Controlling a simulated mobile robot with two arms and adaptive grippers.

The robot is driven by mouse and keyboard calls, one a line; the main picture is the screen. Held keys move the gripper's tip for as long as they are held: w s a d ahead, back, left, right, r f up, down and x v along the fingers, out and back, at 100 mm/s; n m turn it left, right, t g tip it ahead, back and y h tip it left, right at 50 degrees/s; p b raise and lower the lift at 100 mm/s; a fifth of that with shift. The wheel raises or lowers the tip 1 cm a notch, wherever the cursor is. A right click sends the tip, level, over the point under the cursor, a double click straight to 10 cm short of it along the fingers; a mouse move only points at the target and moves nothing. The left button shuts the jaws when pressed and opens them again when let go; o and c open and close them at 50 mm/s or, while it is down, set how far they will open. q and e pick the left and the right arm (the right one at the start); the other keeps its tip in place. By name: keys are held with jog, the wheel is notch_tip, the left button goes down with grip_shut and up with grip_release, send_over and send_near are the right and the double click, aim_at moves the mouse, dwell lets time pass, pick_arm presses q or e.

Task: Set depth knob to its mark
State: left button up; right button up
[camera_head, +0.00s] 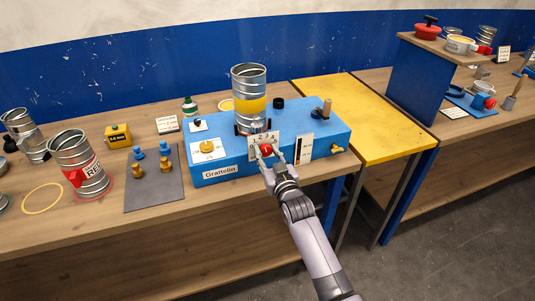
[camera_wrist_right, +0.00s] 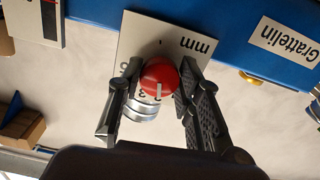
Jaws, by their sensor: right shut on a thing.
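The red depth knob (camera_head: 266,150) sits on a white scale plate (camera_head: 257,140) with digits, on the front of the blue Grattelin machine (camera_head: 225,170). My right gripper (camera_head: 268,153) is shut on the knob, with a finger on either side. The right wrist view shows the red knob (camera_wrist_right: 157,76) between the fingers of the right gripper (camera_wrist_right: 160,80), a short white line on its face pointing toward the bottom of that picture. "mm" shows on the plate (camera_wrist_right: 192,45). Part of the scale is hidden by knob and fingers, so I cannot tell which mark the line meets. My left gripper is not in view.
A metal duct with a yellow band (camera_head: 249,105) stands upright on the machine. A grey mat (camera_head: 153,195) with blue and brass pieces lies left of it. A yellow table (camera_head: 365,120) stands to the right. A red-labelled can (camera_head: 82,165) stands at left.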

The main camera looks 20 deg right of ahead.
jog(key=shift+f, duration=0.15)
jog(key=o, duration=1.2)
jog(key=shift+c, duration=0.2)
jog(key=s, duration=1.2)
jog(key=shift+d, duration=0.2)
